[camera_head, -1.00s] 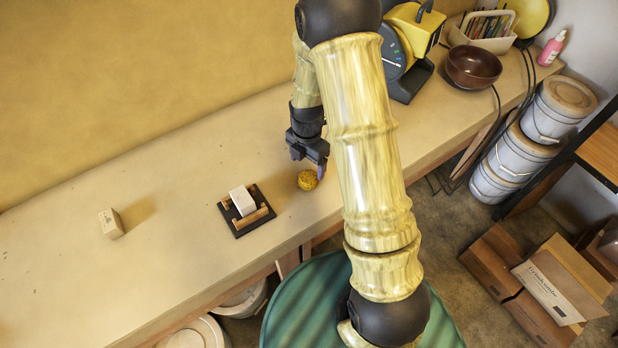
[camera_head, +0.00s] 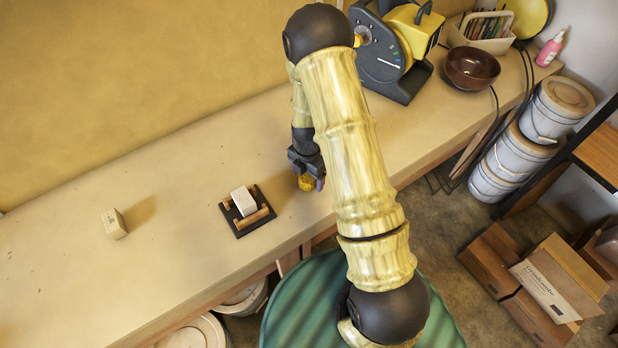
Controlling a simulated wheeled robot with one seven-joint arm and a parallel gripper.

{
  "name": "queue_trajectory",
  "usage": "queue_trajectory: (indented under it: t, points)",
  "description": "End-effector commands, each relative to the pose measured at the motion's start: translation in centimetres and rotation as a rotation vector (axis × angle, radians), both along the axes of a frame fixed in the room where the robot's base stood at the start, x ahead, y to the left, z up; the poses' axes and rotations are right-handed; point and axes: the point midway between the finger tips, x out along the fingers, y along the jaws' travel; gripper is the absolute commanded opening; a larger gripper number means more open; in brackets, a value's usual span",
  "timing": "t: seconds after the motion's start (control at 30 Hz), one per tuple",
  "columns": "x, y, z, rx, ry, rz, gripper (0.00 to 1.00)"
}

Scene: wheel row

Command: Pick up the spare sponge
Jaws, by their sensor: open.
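A small yellow sponge (camera_head: 306,183) sits on the workbench, to the right of a dark tray. My gripper (camera_head: 309,178) is low over it, with its dark fingers open at the sponge's sides. The gripper and wrist hide the upper part of the sponge. I cannot tell whether the fingers touch it.
The dark tray (camera_head: 237,228) with wooden rails holds a white block (camera_head: 243,200). A beige block (camera_head: 113,224) stands farther left on the bench (camera_head: 170,262). A yellow and black machine (camera_head: 392,55), a brown bowl (camera_head: 472,68) and a caddy (camera_head: 484,34) stand at the back right.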

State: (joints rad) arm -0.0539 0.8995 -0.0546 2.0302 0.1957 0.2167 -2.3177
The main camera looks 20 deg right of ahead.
Motion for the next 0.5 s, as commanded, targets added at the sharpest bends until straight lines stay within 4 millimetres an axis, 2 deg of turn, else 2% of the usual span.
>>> queue_trajectory:
  t: [0.17, 0.5]
  points:
    - [0.0, 0.0, -1.6, 0.001, 0.001, -0.001, 0.78]
    - [0.0, 0.1, -1.8, 0.001, -0.001, 0.0, 0.78]
